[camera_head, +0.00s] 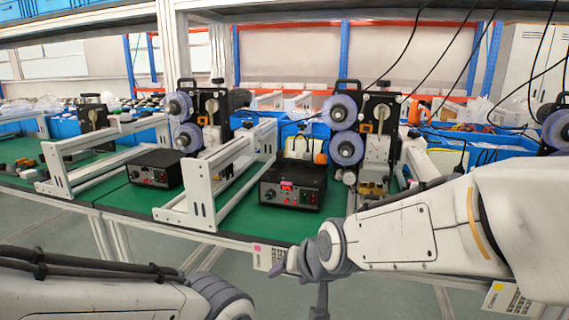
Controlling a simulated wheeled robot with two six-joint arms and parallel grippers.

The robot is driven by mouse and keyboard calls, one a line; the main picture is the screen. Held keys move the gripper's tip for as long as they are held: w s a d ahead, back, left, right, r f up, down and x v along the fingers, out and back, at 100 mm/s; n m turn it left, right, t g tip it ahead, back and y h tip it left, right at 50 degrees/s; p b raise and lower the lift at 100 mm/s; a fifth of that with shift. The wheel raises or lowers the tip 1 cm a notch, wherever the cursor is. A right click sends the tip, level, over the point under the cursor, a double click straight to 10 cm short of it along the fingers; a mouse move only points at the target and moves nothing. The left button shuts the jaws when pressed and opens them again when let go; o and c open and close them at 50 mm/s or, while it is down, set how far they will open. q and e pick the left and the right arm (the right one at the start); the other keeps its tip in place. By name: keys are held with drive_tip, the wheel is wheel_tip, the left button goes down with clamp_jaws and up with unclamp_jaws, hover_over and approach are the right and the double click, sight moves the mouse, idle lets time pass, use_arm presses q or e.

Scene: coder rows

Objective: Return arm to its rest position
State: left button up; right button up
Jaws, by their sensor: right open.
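My white right arm (420,235) reaches in from the right edge, in front of the workbench. Its grey right gripper (300,275) hangs in free air before the bench's front edge; it is open and nothing shows between its fingers. My left arm (90,290) lies low across the bottom left corner. Its grey wrist end (220,300) runs out of the bottom of the picture, so the left gripper is hidden.
The green-topped bench (110,192) carries white frames (203,200), coder machines with reels (343,148), and black control boxes (292,185) with a red display on one. Blue bins (265,122) stand behind. The grey floor (265,292) in front shows clear.

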drive_tip(key=s+d+f+n+g+h, duration=0.1)
drive_tip(key=s+d+f+n+g, duration=0.2)
drive_tip(key=s, duration=0.8)
drive_tip(key=s+f+n+g+h, duration=0.25)
drive_tip(key=s+n+g, duration=0.2)
drive_tip(key=s, duration=0.65)
wheel_tip(320, 180, up, 19)
drive_tip(key=p, duration=1.9)
drive_tip(key=shift+s+d+y, duration=0.2)
drive_tip(key=shift+y, duration=0.15)
drive_tip(key=shift+t, duration=0.25)
